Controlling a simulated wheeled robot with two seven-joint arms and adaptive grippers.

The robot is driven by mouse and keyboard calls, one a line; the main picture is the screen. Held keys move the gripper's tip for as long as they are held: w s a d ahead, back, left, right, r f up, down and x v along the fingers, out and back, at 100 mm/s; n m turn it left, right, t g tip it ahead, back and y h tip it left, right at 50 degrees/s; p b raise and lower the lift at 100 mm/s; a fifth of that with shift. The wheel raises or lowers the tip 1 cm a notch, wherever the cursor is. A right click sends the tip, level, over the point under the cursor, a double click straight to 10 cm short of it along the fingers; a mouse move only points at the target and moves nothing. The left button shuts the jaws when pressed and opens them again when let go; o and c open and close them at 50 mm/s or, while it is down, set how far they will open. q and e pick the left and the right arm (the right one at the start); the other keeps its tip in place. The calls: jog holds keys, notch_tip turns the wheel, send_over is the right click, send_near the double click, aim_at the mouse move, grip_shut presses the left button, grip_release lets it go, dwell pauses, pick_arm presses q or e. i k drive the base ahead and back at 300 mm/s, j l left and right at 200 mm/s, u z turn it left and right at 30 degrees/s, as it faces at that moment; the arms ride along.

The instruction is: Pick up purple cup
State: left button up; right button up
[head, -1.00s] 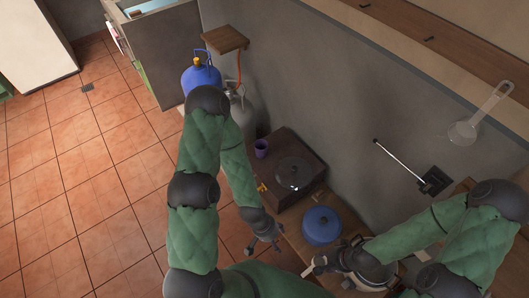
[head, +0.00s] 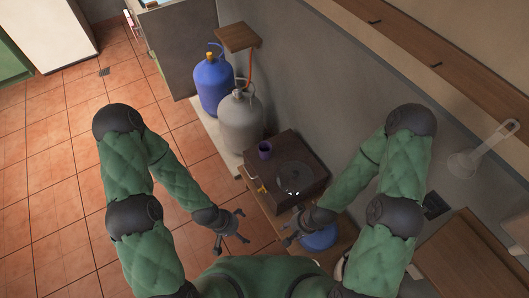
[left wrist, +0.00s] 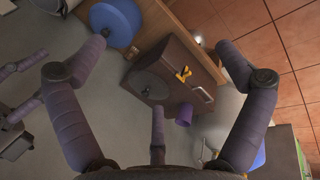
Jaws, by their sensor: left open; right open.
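The purple cup (head: 265,149) stands on the back-left part of a dark brown box-like stove (head: 280,172). It also shows in the left wrist view (left wrist: 185,115), beside the stove's dark round plate. My left gripper (head: 236,230) is open and empty, left of the stove's front and well apart from the cup. Its spread fingers frame the stove in the left wrist view. My right gripper (head: 290,232) is open, in front of the stove and near the blue pot, touching nothing that I can make out.
A blue gas cylinder (head: 213,85) and a grey one (head: 240,122) stand behind and left of the stove. The blue pot (head: 318,237) is partly hidden by my right arm. A wall runs along the right. Tiled floor (head: 60,190) is open at left.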

aim_at(264, 148)
jog(key=k, duration=0.65)
jog(key=z, duration=0.5)
jog(key=i+j+z, duration=0.1)
jog(key=z, duration=0.4)
jog(key=j+z, duration=0.15)
jog(key=z, duration=0.3)
jog(key=i+j, duration=0.1)
jog(key=j, duration=0.4)
jog(key=i+j, duration=0.1)
jog(key=j, duration=0.45)
jog(key=i+j, duration=0.1)
jog(key=j, duration=0.4)
jog(key=i+j, duration=0.1)
jog(key=j, duration=0.4)
jog(key=i+j, duration=0.15)
jog(key=j, duration=0.4)
jog(key=i+j, duration=0.1)
jog(key=j, duration=0.4)
jog(key=i+j, duration=0.1)
jog(key=j, duration=0.4)
jog(key=i+j, duration=0.1)
jog(key=j, duration=0.45)
